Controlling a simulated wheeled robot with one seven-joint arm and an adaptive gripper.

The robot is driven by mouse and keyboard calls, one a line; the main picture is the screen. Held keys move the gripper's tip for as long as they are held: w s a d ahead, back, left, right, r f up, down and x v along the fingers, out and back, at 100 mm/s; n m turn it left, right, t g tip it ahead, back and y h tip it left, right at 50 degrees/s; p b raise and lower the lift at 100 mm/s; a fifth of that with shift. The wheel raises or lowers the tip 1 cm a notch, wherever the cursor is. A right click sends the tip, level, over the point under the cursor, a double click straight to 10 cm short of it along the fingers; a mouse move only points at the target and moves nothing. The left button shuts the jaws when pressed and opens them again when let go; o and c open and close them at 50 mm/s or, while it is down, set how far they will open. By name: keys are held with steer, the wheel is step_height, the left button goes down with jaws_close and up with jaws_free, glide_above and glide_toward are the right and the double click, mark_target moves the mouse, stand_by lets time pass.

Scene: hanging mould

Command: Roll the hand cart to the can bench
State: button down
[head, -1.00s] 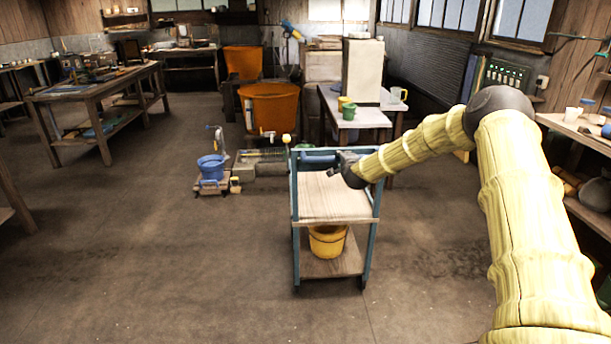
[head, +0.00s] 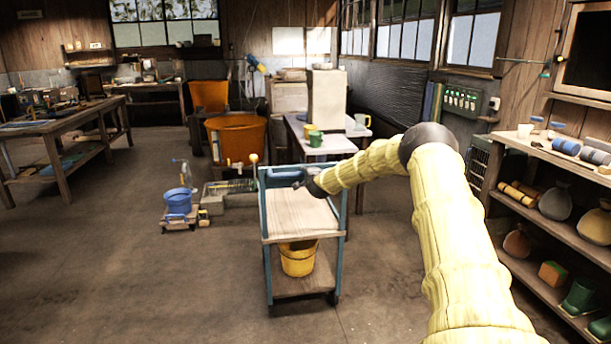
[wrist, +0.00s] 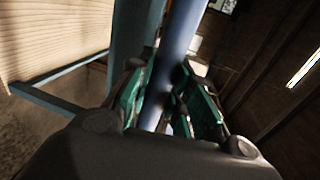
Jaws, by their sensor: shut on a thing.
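The hand cart (head: 300,212) stands upright in the middle of the head view, with blue posts, a pale wooden top and a lower shelf holding a yellow bucket (head: 298,260). My gripper (head: 302,181) is at the cart's far top end, shut on its blue handle bar (head: 284,174). In the wrist view the green-padded fingers (wrist: 162,98) close around the blue bar (wrist: 182,38), and the cart's wooden top (wrist: 55,40) lies to the left. A bench (head: 338,145) behind the cart bears green and yellow vessels; I cannot tell if it is the can bench.
An orange tub (head: 237,137) stands behind the cart. A low wheeled dolly with a blue bucket (head: 178,201) is to its left. A workbench (head: 50,135) stands far left, and loaded shelves (head: 560,235) line the right. The floor at front left is clear.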

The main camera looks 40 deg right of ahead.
steer(key=c, duration=1.5)
jaws_free()
steer(key=shift+w+d+r, duration=0.15)
steer(key=shift+r, duration=0.05)
steer(key=shift+c, duration=0.2)
steer(key=shift+o, duration=1.2)
steer(key=shift+w+f, duration=0.1)
steer(key=shift+f, duration=0.2)
steer(key=shift+r, duration=0.1)
steer(key=shift+s+a+r, duration=0.1)
steer(key=shift+s+a, duration=0.2)
steer(key=shift+s, duration=0.15)
steer(key=v, duration=1.1)
steer(key=shift+d, duration=0.1)
